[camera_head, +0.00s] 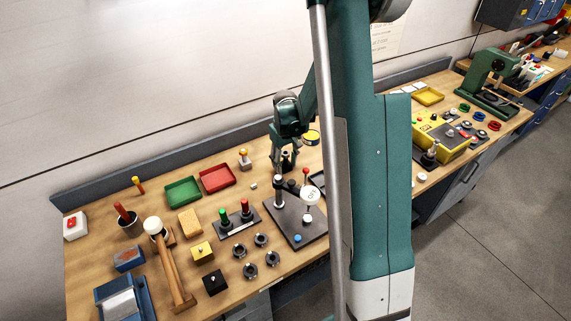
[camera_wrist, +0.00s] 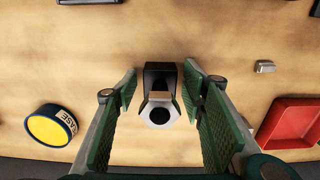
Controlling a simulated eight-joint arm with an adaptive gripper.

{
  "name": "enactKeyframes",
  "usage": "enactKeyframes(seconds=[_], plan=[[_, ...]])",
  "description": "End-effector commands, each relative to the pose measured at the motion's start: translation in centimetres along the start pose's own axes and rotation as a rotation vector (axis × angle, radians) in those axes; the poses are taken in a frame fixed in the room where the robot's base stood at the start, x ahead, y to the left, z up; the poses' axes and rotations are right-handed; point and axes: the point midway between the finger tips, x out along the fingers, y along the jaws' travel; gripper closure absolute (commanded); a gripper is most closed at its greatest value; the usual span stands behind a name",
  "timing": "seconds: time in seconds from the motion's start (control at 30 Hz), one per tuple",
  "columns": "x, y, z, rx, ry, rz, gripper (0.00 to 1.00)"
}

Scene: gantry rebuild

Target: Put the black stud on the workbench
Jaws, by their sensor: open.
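My gripper (camera_wrist: 160,86) is open, its two green-padded fingers on either side of a dark upright piece (camera_wrist: 160,76). This piece has a silver six-sided part with a round black top (camera_wrist: 160,116), which looks like the black stud. A gap shows between the piece and each finger. In the head view my gripper (camera_head: 285,161) points down at the workbench (camera_head: 150,265), near its back, with the dark piece (camera_head: 289,158) partly hidden by the fingers. Whether the stud stands in a holder cannot be told.
A yellow grease tin (camera_wrist: 52,125) stands on one side of my gripper, a red tray (camera_wrist: 290,124) and small grey block (camera_wrist: 264,66) on the other. A black plate with a dial gauge (camera_head: 309,195) lies in front. A green tray (camera_head: 183,191) is further left.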

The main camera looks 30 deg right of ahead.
Motion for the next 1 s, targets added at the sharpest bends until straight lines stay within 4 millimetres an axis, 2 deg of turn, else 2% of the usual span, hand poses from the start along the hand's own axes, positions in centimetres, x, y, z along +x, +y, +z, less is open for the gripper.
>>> enactKeyframes(seconds=[0.27,1.0], plan=[[-1.8,0.0,0.0,0.000,0.000,0.000,0.59],[-10.9,0.0,0.0,0.000,0.000,0.000,0.59]])
